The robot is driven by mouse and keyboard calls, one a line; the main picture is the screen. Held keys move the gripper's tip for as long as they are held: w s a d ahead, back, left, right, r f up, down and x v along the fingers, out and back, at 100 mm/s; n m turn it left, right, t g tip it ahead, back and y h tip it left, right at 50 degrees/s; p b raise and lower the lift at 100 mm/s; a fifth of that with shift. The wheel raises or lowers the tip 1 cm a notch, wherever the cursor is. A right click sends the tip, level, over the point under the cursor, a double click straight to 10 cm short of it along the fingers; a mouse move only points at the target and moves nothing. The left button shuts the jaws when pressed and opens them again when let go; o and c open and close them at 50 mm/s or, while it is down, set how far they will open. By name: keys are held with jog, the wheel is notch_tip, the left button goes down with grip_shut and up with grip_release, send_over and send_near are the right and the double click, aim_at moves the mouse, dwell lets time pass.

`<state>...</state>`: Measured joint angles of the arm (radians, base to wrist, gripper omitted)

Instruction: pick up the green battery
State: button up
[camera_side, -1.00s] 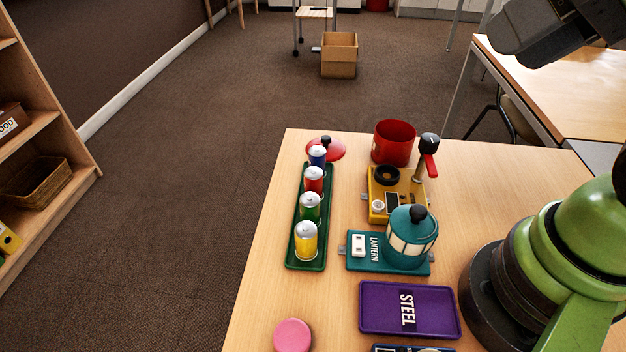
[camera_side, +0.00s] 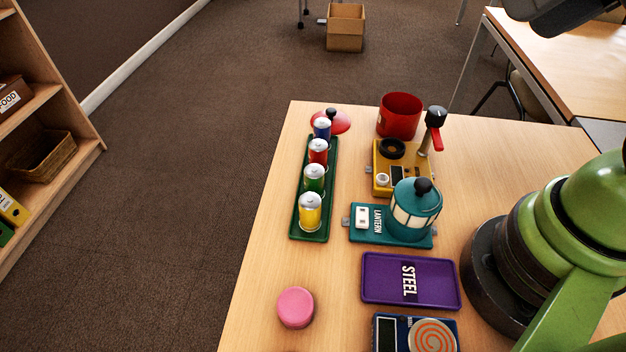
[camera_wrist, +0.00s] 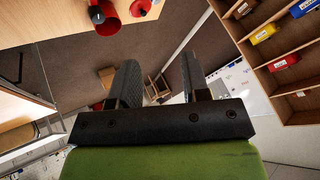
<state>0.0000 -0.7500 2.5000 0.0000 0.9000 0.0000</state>
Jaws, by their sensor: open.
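The green battery (camera_side: 314,180) stands upright in a dark green tray (camera_side: 300,222) on the wooden table in the side view. It is in a row with a blue battery (camera_side: 322,128) and a red battery (camera_side: 318,153) behind it and a yellow battery (camera_side: 310,212) in front. My gripper (camera_wrist: 158,68) shows in the wrist view with its two fingers apart and nothing between them. It is away from the batteries, which do not show in the wrist view. In the side view only a dark part of my arm's end shows at the top right.
A teal lantern (camera_side: 416,210), a yellow device (camera_side: 384,184), a red pot (camera_side: 399,116) and a red lid (camera_side: 338,121) stand near the tray. A purple STEEL tray (camera_side: 410,281), a pink disc (camera_side: 295,308) and a blue device (camera_side: 386,335) lie in front.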

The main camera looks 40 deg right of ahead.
jog(key=o, duration=0.4)
jog(key=shift+w, duration=0.1)
